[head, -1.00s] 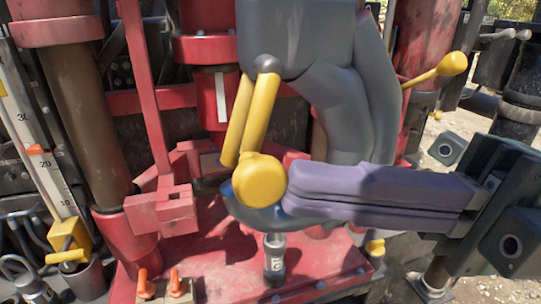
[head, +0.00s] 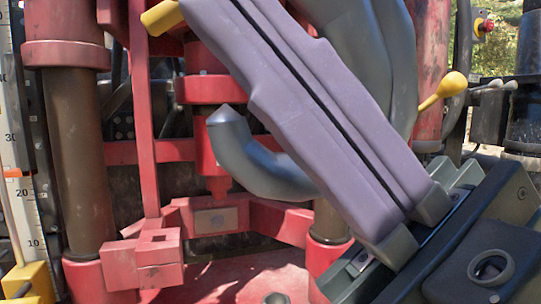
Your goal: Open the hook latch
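The large grey hook (head: 265,170) hangs in the middle, its curved tip pointing up and its upper part hidden behind my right gripper. The yellow hook latch (head: 160,17) sticks out to the left at the top edge, well above the hook's tip, so the hook's mouth appears uncovered. Most of the latch is hidden behind my fingers or out of frame. My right gripper (head: 232,8) comes from the lower right, its two purple fingers slanting up across the hook. They lie side by side with only a thin dark gap. Their tips are near the top edge, beside the latch. My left gripper is not in view.
Red machinery with a block (head: 145,262) and upright cylinders stands behind and left of the hook. A yellow-knobbed lever (head: 452,85) is at the right. A numbered scale (head: 20,190) and a yellow block (head: 25,283) are at the far left.

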